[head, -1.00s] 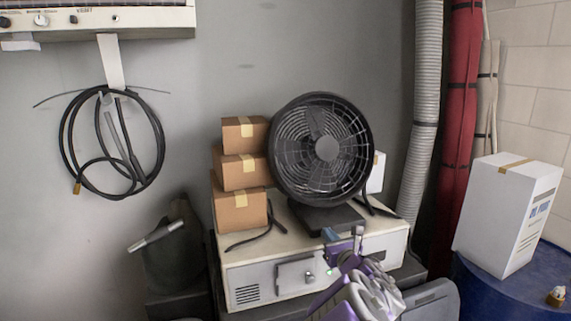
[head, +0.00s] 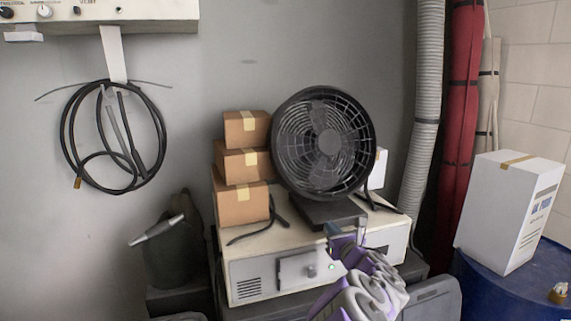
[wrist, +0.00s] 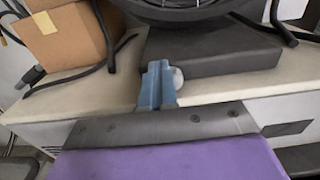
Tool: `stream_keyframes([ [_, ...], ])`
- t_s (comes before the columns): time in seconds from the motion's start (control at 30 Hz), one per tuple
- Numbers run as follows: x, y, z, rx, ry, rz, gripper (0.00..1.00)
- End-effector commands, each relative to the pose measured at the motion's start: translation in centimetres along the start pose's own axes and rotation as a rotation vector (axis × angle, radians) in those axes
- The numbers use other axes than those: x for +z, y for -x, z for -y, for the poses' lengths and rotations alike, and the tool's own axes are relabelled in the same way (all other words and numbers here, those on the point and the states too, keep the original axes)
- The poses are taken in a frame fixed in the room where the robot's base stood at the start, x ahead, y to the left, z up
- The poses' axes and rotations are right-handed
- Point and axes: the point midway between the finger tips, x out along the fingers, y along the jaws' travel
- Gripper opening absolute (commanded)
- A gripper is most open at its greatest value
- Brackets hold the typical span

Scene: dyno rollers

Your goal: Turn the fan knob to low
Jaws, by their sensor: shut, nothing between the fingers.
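The black fan (head: 325,143) stands on its dark base (head: 328,212) on top of a cream cabinet. In the wrist view the base (wrist: 212,55) fills the area just beyond my fingers. A small round whitish knob (wrist: 178,78) shows at the base's front, right beside my right fingertip; I cannot tell whether they touch. My gripper (head: 347,236) is at the base's front edge in the head view. In the wrist view its blue fingertips (wrist: 157,85) are close together with nothing held. The knob's setting marks are not readable, and my gripper hides it in the head view.
Stacked cardboard boxes (head: 242,160) stand left of the fan. Black cables (head: 262,228) lie on the cabinet top (head: 262,262). A latch (head: 298,270) is on the cabinet front. A white carton (head: 506,210) sits on a blue drum (head: 490,285) at right.

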Motion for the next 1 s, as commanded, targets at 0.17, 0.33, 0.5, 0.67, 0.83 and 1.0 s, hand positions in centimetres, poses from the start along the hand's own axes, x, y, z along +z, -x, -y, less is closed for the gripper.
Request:
stream_keyframes([
  [0.17, 0.9, -0.1, 0.4, -0.006, -0.002, 0.024, 0.00],
  [0.33, 1.0, -0.1, 0.8, -0.008, -0.004, 0.025, 0.00],
  [0.5, 1.0, -0.1, 1.2, -0.010, -0.006, 0.026, 0.00],
  [0.67, 0.9, 0.0, 1.5, -0.010, -0.007, 0.025, 0.00],
  [0.83, 0.9, 0.0, 2.0, -0.013, -0.009, 0.025, 0.00],
  [1.0, 0.8, 0.1, 2.5, -0.017, -0.012, 0.025, 0.00],
])
